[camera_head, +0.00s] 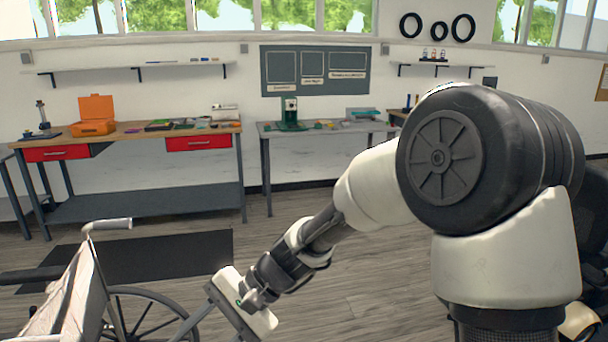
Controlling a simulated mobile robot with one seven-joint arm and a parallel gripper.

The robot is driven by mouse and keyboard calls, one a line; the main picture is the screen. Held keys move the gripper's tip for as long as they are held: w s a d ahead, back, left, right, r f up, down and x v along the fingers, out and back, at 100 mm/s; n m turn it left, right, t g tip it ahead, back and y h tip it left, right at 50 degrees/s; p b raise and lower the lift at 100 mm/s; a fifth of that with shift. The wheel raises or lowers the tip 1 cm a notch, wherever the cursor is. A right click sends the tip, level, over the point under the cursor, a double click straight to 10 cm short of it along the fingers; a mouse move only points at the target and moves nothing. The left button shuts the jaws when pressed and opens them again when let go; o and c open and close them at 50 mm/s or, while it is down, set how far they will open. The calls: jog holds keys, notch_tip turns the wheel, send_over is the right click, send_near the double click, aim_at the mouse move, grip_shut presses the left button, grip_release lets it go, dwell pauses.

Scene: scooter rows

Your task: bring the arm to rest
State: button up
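My arm reaches from the right side of the view down toward the lower middle, bent at a large dark joint. My gripper (222,312) is at the bottom, a little left of the middle, close to the right side of a wheelchair (72,295). Its pale hand body shows, but its fingertips are cut off or hidden at the lower edge, so I cannot tell whether it is open or shut. I see nothing clearly held. Whether it touches the wheelchair is also unclear.
A wooden workbench (135,133) with red drawers and an orange toolbox (94,113) stands at the back left. A grey table (325,128) with a green machine (290,112) stands to its right. A dark mat (170,252) lies behind the wheelchair. The middle floor is clear.

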jog(key=s+d+r+n+t+h, duration=0.1)
jog(key=s+d+r+t+h, duration=0.25)
jog(key=d, duration=0.75)
jog(key=s+d+r+n+t+h, duration=0.25)
jog(key=d+r, duration=0.25)
jog(key=d, duration=0.6)
jog(key=s+d+r+n+t+h, duration=0.1)
jog(key=s+d+r+t+h, duration=0.2)
jog(key=d, duration=0.9)
notch_tip(320, 180, up, 20)
jog(key=w+p, duration=0.1)
jog(key=p, duration=1.8)
jog(key=shift+w+a, duration=0.15)
jog(key=shift+a, duration=0.15)
jog(key=shift+f, duration=0.15)
jog(key=c, duration=0.4)
jog(key=shift+o, duration=0.2)
jog(key=shift+a, duration=0.15)
